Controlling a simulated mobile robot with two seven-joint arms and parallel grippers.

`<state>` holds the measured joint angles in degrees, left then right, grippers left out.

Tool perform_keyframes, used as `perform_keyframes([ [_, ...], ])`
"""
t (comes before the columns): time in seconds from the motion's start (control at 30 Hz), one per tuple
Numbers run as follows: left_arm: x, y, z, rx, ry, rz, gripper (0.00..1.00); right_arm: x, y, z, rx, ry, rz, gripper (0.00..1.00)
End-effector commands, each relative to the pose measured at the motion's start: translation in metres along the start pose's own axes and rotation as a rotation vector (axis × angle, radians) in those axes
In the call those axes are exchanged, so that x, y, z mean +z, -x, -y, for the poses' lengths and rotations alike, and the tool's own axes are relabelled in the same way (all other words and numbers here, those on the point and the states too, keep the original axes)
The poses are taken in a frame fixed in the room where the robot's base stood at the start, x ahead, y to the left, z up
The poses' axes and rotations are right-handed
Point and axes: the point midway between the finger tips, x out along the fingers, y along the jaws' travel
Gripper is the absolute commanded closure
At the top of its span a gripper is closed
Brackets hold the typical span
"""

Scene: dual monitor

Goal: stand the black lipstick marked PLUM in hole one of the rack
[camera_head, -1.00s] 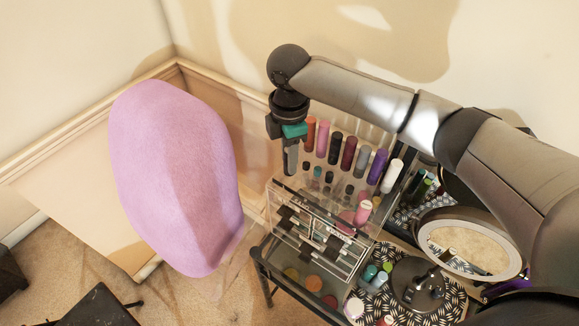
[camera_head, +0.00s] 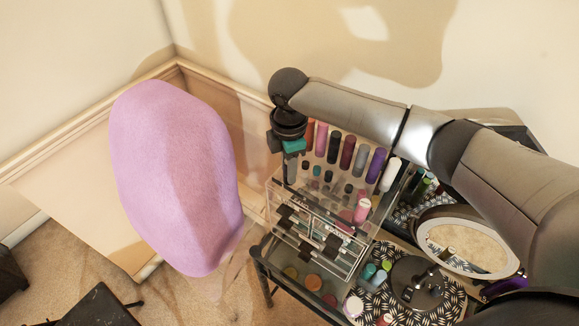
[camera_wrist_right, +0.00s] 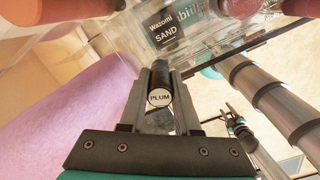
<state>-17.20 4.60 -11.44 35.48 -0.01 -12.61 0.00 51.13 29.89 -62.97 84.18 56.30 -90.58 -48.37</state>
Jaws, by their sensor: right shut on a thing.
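The black lipstick marked PLUM (camera_wrist_right: 160,97) is between the two fingers of my right gripper (camera_wrist_right: 160,80) in the wrist view, its round white label facing the camera. In the head view my right gripper (camera_head: 291,172) points down at the left end of the clear rack (camera_head: 268,197). The lipstick is hidden there by the gripper. The hole under it is also hidden, so I cannot tell whether the lipstick's lower end is inside.
Lipsticks of several colours, including a purple one (camera_head: 375,166), stand in the rack right of my gripper. A round mirror (camera_head: 466,246) is at the right. A large pink shape (camera_head: 175,180) is at the left.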

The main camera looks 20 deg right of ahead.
Motion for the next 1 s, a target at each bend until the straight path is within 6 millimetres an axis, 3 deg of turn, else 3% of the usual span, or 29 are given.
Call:
perform_keyframes([
  [0.03,0.0,-0.001,0.0,0.0,0.0,0.0,0.5,0.0,-0.012,0.007,-0.016,0.001,0.004,1.0],
  [0.07,0.0,-0.001,0.0,0.0,0.0,0.0,0.5,0.0,-0.013,0.007,-0.017,0.001,0.004,0.66],
  [0.3,-0.001,-0.002,0.0,0.0,-0.001,-0.001,0.5,0.0,-0.013,0.007,-0.019,-0.001,0.003,0.39],
  [0.67,-0.001,-0.002,0.0,0.0,-0.001,-0.001,0.5,0.0,-0.004,0.007,-0.022,-0.001,0.002,0.39],
  [1.0,-0.002,-0.002,0.0,0.0,-0.001,-0.003,0.5,-0.001,0.07,0.003,-0.011,0.001,0.0,0.39],
])
